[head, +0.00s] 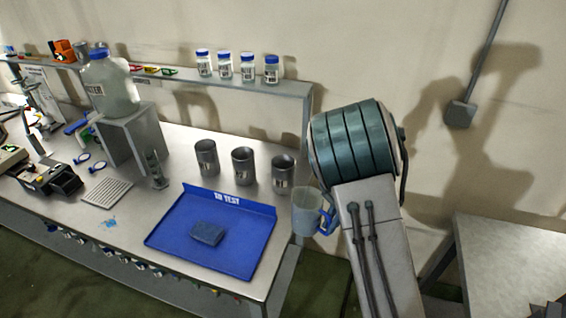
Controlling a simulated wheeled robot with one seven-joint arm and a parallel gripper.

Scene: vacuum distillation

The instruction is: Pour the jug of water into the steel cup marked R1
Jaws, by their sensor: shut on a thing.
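The jug (307,212), pale and translucent with blue at its handle side, is upright in the air by the table's right end. My gripper (328,222) is shut on it at the handle side, mostly hidden behind my own arm. The water level inside cannot be told. Three dark steel cups stand upright in a row on the table, behind the blue tray: a left cup (206,158), a middle cup (243,167) and a right cup (283,175). Each has a small pale label, too small to read, so I cannot tell which is R1. The jug is nearest the right cup, apart from it.
A blue tray (177,236) marked "TEST" holds a dark blue sponge-like block (207,233). A large water bottle (108,85) stands on a grey stand (133,140). Several blue-capped jars line the back shelf (285,88). Another table (510,260) is at right.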

